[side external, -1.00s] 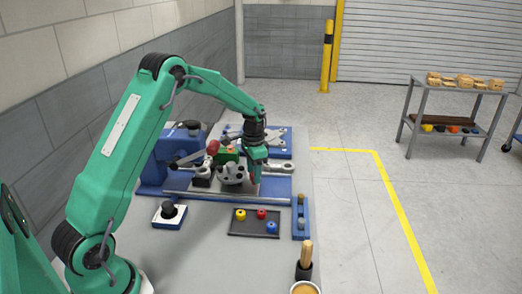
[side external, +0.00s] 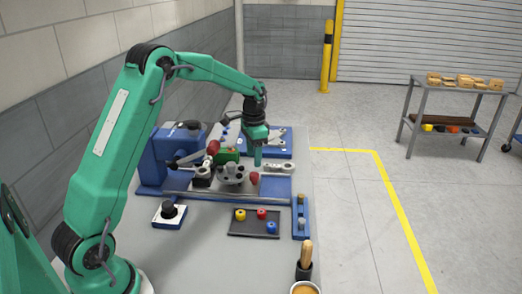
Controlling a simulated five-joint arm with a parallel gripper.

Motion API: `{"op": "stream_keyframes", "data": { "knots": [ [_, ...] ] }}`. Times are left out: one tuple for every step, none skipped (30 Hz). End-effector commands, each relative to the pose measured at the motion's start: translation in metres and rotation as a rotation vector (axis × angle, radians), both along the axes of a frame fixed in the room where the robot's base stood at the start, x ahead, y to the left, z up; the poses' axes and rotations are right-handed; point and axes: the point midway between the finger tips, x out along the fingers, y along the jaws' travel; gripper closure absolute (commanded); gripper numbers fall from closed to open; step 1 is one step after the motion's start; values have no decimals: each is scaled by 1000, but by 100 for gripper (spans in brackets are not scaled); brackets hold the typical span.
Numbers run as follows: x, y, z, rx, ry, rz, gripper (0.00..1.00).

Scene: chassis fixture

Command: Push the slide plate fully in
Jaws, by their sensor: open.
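The blue chassis fixture (side external: 152,172) stands on the grey bench. How far in the plate sits is too small to tell. A red knob (side external: 254,177) stands at the right of the hub. My gripper (side external: 257,163) points down above the right part of the fixture, just above the knob and apart from it. It is open and holds nothing visible.
A red-ended lever (side external: 213,147) and a green block (side external: 228,155) rise left of my gripper. A dark tray (side external: 238,232) with coloured knobs, a blue holder (side external: 301,228) and a black-knobbed block (side external: 169,212) stand in front.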

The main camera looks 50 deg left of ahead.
Motion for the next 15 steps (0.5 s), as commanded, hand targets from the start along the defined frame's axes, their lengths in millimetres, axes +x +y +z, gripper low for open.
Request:
{"op": "stream_keyframes", "data": {
  "knots": [
    [0,0,4,1,-1,0,50],
    [0,0,6,1,-1,0,50],
    [0,0,9,1,-1,0,50],
    [0,0,10,0,-1,0,50],
    [0,0,11,0,0,0,50],
    [0,0,12,0,0,0,50],
    [0,0,13,0,0,0,50],
    [0,0,13,0,0,0,50],
    [0,0,13,0,0,0,50],
    [0,0,13,0,0,0,50],
    [0,0,13,0,0,0,50],
    [0,0,13,0,0,0,50],
    [0,0,13,0,0,0,50],
    [0,0,13,0,0,0,50],
    [0,1,12,-1,1,0,50]
  ]
}}
